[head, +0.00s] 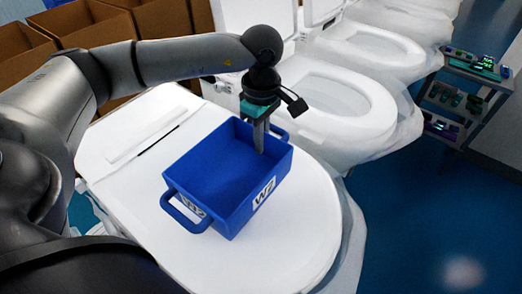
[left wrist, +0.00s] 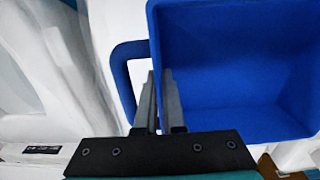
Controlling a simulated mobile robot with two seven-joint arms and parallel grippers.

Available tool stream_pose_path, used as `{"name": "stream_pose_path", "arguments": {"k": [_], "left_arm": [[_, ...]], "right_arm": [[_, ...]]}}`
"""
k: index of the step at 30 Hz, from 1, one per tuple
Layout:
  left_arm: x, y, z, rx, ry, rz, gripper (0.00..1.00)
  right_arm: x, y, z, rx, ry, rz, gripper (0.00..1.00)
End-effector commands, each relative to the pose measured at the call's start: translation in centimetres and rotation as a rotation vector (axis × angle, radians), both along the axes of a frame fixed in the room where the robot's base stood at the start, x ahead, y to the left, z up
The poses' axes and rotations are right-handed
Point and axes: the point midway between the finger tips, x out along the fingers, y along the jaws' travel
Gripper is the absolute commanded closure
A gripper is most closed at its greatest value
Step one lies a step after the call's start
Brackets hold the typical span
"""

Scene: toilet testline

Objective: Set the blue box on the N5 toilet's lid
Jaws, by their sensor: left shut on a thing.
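The blue box (head: 225,170) is an open, empty bin with a handle at each end and a white W2 label. It is over the closed white lid (head: 300,245) of the nearest toilet; I cannot tell whether it touches the lid. No N5 mark is readable. My left gripper (head: 260,145) points down at the box's far end, shut on the wall beside the far handle. In the left wrist view, its fingers (left wrist: 160,100) straddle the rim of the box (left wrist: 235,60), one inside and one outside. My right gripper is not in view.
More white toilets with raised lids stand behind, the closest with its open bowl (head: 335,100). Brown cardboard boxes (head: 90,25) line the back left. A dark shelf cart (head: 460,95) with small items stands at the right. Blue floor (head: 430,220) is clear at the right.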

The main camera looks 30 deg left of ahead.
Motion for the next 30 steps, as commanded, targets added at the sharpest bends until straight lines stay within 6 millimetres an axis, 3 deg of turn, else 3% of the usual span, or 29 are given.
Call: {"name": "stream_pose_path", "arguments": {"k": [7, 19, 21, 27, 30], "left_arm": [[-0.1, 0.0, -3.5, 0.000, 0.005, -0.001, 1.00], [-0.1, 0.0, -4.2, 0.000, 0.002, -0.001, 1.00], [-0.1, 0.0, -4.1, 0.000, 0.002, -0.001, 0.88], [-0.1, 0.0, -4.1, 0.000, 0.002, -0.001, 0.66], [-0.1, 0.0, -4.1, 0.000, 0.002, -0.001, 0.64]], "right_arm": [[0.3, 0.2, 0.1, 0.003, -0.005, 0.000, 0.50], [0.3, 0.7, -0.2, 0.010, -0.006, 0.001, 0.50], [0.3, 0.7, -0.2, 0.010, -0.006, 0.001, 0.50], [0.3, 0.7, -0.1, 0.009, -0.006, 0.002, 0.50], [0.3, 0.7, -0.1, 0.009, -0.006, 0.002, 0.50]]}}
